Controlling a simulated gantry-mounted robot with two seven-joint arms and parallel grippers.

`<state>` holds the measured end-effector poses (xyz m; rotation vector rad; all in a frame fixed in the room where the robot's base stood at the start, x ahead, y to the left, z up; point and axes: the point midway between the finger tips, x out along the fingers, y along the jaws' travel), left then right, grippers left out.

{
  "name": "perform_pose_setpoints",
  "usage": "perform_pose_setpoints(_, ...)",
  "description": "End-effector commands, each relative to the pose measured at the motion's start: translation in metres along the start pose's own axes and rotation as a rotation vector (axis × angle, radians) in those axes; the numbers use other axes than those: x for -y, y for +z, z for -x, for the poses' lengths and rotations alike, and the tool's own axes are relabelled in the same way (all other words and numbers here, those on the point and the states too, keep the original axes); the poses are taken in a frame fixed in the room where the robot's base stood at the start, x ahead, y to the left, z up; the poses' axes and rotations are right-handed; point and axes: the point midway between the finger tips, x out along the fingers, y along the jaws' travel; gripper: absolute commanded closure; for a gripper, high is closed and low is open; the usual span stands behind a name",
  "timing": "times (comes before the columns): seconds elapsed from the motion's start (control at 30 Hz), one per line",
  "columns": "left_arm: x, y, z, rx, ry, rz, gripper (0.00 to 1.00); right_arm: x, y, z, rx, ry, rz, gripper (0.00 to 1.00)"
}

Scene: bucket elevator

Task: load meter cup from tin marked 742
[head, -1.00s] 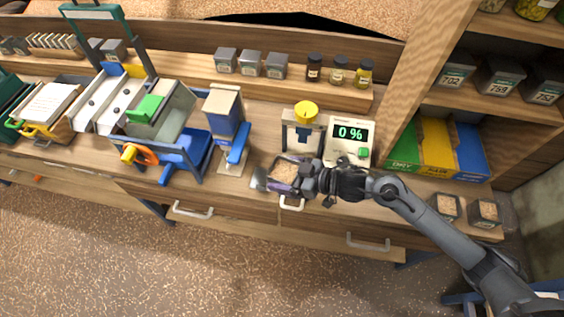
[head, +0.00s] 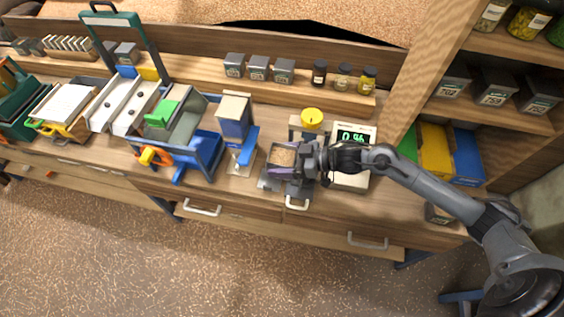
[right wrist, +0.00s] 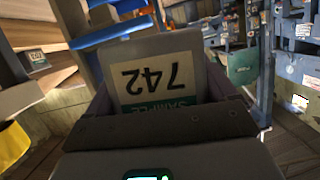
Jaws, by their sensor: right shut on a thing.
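The white meter (head: 352,181) has a lit green display (head: 354,137), partly covered by my right arm. A yellow-topped unit (head: 312,117) stands beside it. I cannot make out the meter cup clearly. My left gripper is not in view.
The blue-handled stand (head: 234,121) and the bucket elevator frame (head: 183,135) are left of the held tin. Several closed tins (head: 259,68) and jars (head: 343,76) line the back ledge. An open tin (head: 438,214) sits at the bench's right end, beneath my right arm.

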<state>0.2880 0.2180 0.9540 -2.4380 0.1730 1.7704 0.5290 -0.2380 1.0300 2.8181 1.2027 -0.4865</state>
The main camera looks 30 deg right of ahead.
Motion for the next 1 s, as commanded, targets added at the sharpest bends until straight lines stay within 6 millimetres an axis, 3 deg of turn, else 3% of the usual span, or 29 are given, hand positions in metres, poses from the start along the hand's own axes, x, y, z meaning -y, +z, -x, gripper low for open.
perform_pose_setpoints(0.87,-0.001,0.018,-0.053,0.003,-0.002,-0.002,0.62,-0.018,0.035,0.004,-0.104,-0.039,-0.095,0.55)
perform_pose_setpoints(1.0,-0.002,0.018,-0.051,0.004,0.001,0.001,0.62,-0.018,0.032,0.006,-0.106,-0.04,-0.096,0.55)
